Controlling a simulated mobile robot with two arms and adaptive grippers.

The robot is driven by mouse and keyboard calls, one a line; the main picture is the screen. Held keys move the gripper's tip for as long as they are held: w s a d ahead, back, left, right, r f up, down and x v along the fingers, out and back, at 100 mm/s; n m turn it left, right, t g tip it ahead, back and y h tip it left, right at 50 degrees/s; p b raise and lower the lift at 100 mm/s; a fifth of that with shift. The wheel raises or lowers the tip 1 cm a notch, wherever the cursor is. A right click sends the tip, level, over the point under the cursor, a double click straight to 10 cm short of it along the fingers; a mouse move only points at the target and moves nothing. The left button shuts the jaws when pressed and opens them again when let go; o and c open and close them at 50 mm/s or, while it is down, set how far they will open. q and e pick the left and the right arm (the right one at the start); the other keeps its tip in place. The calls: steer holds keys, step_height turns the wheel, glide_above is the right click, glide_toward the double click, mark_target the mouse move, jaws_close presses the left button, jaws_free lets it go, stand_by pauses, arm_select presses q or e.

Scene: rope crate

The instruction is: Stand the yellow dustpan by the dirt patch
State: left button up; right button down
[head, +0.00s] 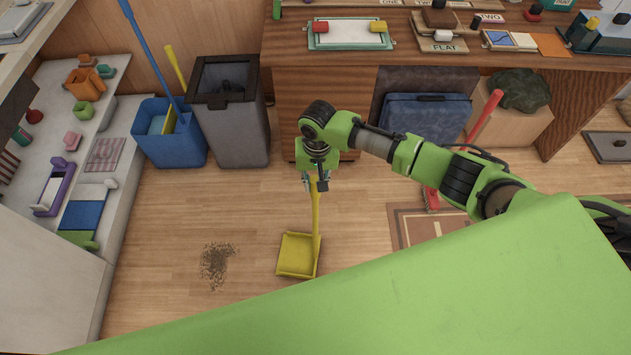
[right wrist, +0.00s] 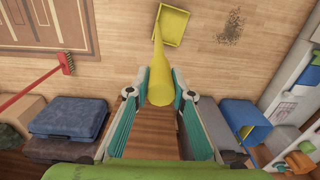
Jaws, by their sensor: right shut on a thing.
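The yellow dustpan (head: 297,256) is upright, its pan low at the floor and its long handle rising to my right gripper (head: 316,184). My right gripper is shut on the top of the handle. In the right wrist view the yellow handle (right wrist: 163,75) runs between the two fingers (right wrist: 162,95), with the pan (right wrist: 171,26) beyond. The dirt patch (head: 216,264) is a dark speckled spot on the wood floor, left of the pan with a gap of bare floor between. It also shows in the right wrist view (right wrist: 231,27). Whether the pan touches the floor I cannot tell. My left gripper is not in view.
A blue bucket (head: 158,151) with a blue and a yellow stick and a grey bin (head: 243,132) stand behind. A red broom (head: 431,198) is at right near a brown mat (head: 408,228). A low shelf (head: 119,215) lines the left. Floor around the dirt is clear.

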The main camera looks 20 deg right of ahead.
steer(key=c, duration=1.7)
jaws_free()
steer(key=shift+f, duration=0.15)
step_height(320, 180, up, 12)
steer(key=shift+s+d, duration=0.1)
steer(key=shift+d, duration=0.05)
